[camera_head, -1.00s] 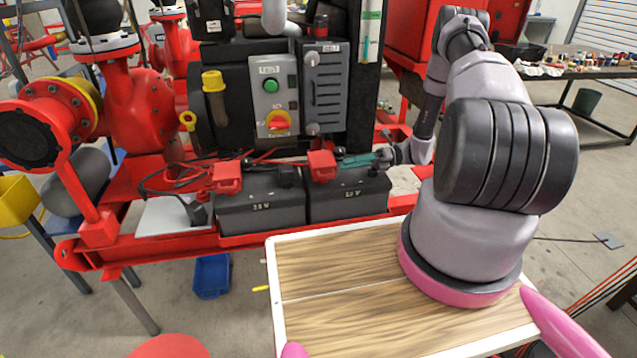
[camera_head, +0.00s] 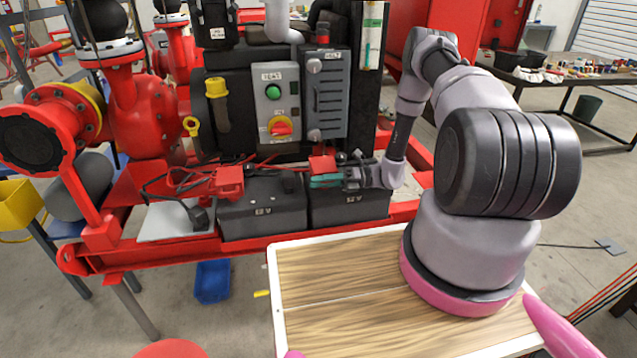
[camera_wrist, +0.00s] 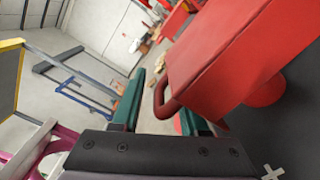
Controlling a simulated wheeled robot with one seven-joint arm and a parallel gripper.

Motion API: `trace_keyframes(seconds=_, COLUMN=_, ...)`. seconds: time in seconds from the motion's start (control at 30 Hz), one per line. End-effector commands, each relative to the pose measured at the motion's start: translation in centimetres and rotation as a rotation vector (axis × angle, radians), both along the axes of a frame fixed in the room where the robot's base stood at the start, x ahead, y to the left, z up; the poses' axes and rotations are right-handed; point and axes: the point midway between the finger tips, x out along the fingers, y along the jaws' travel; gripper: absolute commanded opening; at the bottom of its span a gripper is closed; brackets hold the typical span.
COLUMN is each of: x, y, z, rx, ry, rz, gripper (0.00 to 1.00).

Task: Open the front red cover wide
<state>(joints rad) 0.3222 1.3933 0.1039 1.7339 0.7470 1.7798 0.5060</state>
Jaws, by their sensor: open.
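Two red covers sit on top of the black batteries, one on the left battery (camera_head: 229,181) and one on the right battery (camera_head: 321,163). I cannot tell for sure which is the front one. My gripper (camera_head: 326,181) is open, with its green fingers just in front of the right red cover, which looks closed. In the wrist view a red cover (camera_wrist: 235,55) fills the upper right. Its loop handle (camera_wrist: 165,97) stands between or just beyond the open fingers of my gripper (camera_wrist: 160,100). Whether a finger touches the handle is unclear.
Black cables and red leads cross above the left battery (camera_head: 262,215). The grey control box (camera_head: 277,103) rises behind the batteries. A red frame rail (camera_head: 160,255) runs along the front. A wooden-topped surface (camera_head: 330,285) lies nearer me.

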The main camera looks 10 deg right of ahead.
Motion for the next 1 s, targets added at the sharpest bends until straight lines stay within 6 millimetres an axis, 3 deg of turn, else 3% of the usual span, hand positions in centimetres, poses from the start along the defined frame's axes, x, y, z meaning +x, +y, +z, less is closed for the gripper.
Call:
trace_keyframes(seconds=0.3, x=0.0, y=0.39, z=0.02, rx=0.0, ry=0.0, rz=0.0, gripper=0.43)
trace_keyframes(seconds=0.33, x=0.0, y=0.39, z=0.02, rx=0.0, ry=0.0, rz=0.0, gripper=0.4)
trace_keyframes(seconds=0.43, x=0.0, y=0.38, z=0.02, rx=0.0, ry=0.0, rz=0.0, gripper=0.01)
trace_keyframes(seconds=1.0, x=0.04, y=0.36, z=0.04, rx=0.0, ry=-0.001, rz=0.0, gripper=0.0)
